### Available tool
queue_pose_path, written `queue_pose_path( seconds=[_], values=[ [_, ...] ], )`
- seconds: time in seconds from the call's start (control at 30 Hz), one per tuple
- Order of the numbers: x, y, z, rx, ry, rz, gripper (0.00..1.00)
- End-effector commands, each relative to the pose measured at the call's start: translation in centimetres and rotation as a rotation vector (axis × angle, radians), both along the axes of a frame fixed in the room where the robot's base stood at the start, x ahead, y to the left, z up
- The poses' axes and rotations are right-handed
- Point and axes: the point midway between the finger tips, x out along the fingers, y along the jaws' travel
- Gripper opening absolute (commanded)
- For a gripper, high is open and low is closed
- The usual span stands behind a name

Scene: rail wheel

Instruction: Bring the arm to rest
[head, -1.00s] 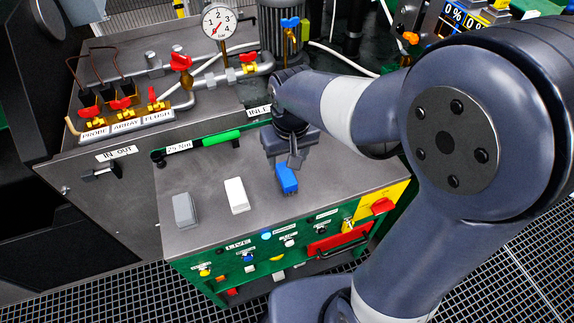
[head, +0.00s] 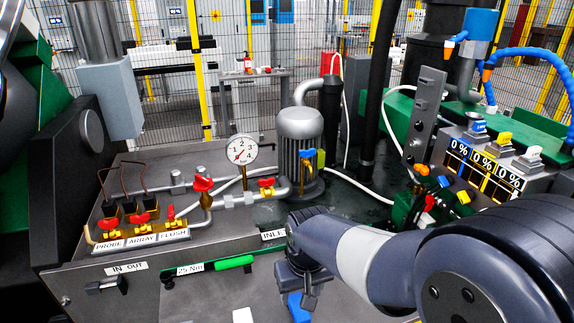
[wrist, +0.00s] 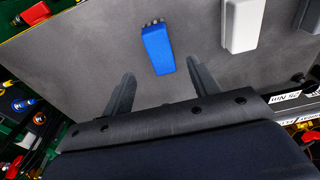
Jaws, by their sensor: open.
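My gripper (wrist: 160,88) is open and empty in the wrist view, its two dark fingers spread above the grey cabinet top (wrist: 95,45). A blue block (wrist: 158,48) lies on that top just beyond the fingertips, apart from them in the picture. In the head view my gripper (head: 303,290) hangs at the lower middle over the cabinet top (head: 205,300). Part of the blue block (head: 298,308) shows beside and below it. My arm reaches in from the right, bent downward at the wrist.
A white block (wrist: 242,25) lies near the blue one. A pipe panel with red valves (head: 140,218) and a pressure gauge (head: 241,149) stands behind at left. A green-handled tool (head: 234,262) lies along the cabinet's back edge. A switch box (head: 495,155) stands at right.

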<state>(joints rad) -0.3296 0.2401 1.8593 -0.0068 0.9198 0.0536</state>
Motion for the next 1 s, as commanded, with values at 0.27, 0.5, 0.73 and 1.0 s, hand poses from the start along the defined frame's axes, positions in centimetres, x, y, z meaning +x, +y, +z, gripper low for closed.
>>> queue_pose_path(
  seconds=[0.27, 0.5, 0.73, 1.0],
  values=[
    [0.6, 0.1, -5.9, -0.002, 0.006, 0.000, 0.57],
    [1.1, 0.3, -5.9, 0.002, -0.007, 0.000, 0.57],
    [1.0, 0.3, -3.3, 0.001, -0.002, 0.000, 0.57],
    [0.9, 0.3, -2.7, 0.000, 0.000, 0.000, 0.57]
  ],
)
